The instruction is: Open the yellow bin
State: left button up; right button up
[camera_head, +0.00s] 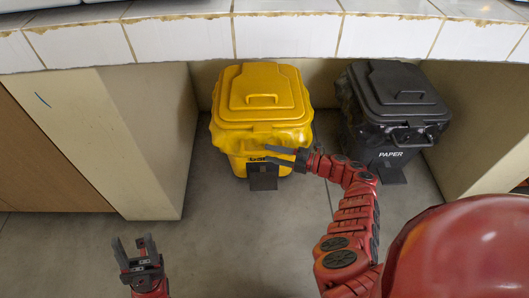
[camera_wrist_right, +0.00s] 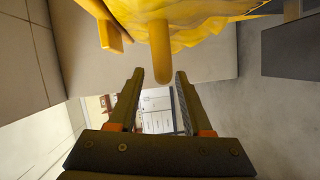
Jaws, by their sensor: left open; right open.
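The yellow bin (camera_head: 258,140) stands on the floor under the counter, its lid (camera_head: 263,86) down, with a raised handle on top. A yellow liner bulges under the lid rim, and a dark pedal (camera_head: 262,178) sits at its front base. My right gripper (camera_head: 267,154) is open in front of the bin's upper front, partly hiding its label. In the right wrist view, a yellow bar (camera_wrist_right: 160,52) on the bin points down towards the gap between the open fingers (camera_wrist_right: 158,80); contact cannot be told. My left gripper (camera_head: 133,242) is open and empty, low at the left, away from the bin.
A black bin marked PAPER (camera_head: 395,105) stands to the right of the yellow bin, lid down. A white tiled counter (camera_head: 290,37) overhangs both. A beige partition (camera_head: 145,140) is on the left. The grey floor (camera_head: 230,235) in front is clear.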

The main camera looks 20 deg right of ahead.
aim_at(265, 152)
jog(key=shift+x, duration=1.6)
jog(key=shift+c, duration=0.3)
grip_shut()
